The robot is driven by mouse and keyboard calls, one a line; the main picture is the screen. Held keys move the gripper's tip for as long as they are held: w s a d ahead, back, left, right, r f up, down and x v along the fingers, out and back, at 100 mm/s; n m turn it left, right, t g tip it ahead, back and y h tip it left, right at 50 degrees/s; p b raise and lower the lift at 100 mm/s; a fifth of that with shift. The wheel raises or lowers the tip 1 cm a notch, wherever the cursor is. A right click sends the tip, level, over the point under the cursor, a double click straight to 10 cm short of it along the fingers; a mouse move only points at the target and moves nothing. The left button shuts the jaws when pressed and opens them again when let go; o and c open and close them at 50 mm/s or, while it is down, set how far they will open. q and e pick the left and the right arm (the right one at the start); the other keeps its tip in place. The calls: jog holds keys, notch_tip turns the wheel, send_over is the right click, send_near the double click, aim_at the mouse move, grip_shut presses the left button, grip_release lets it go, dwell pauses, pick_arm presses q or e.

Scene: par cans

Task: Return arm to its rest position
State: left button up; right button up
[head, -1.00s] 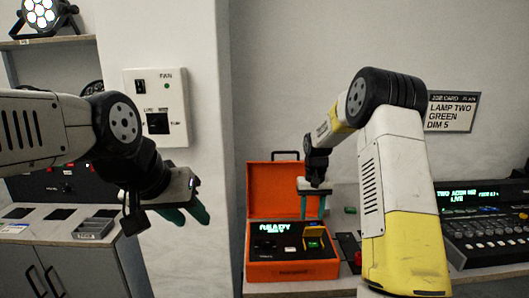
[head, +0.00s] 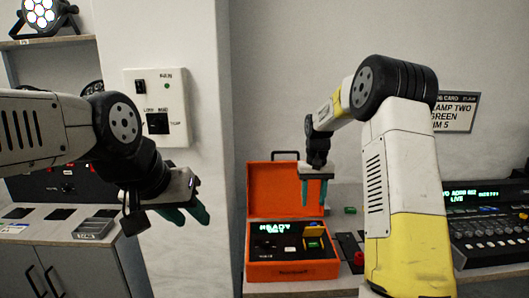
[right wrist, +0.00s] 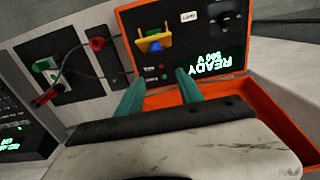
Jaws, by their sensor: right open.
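My right arm, white and yellow, reaches in from the right in the head view. My right gripper (head: 317,194) is open and empty, with its teal fingers pointing down above the open orange case. In the right wrist view its fingers (right wrist: 158,88) are spread apart in front of the case's panel. My left gripper (head: 188,216) hangs at the left in the head view, in front of the wall and apart from the counter. Its teal fingers overlap at this angle, so their opening is unclear.
The orange case (head: 291,270) has a lit READY display and a yellow part (head: 314,231). A mixing console (head: 485,225) stands right of it, below a wall card (head: 455,111). A fan switch plate (head: 157,107) is on the wall. A grey cabinet (head: 70,265) is at the left.

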jog(key=shift+r, duration=0.1)
jog(key=s+r+t, duration=0.2)
jog(key=s+r, duration=0.5)
jog(key=r, duration=0.2)
jog(key=s+a+r+t+y, duration=0.1)
jog(key=s+r+t, duration=0.1)
jog(key=s, duration=1)
jog(key=s+a+r+t+y, duration=0.1)
jog(key=s+r, duration=0.3)
jog(key=s, duration=0.9)
jog(key=shift+r+t, duration=0.15)
jog(key=shift+t, duration=0.45)
jog(key=shift+w, duration=0.1)
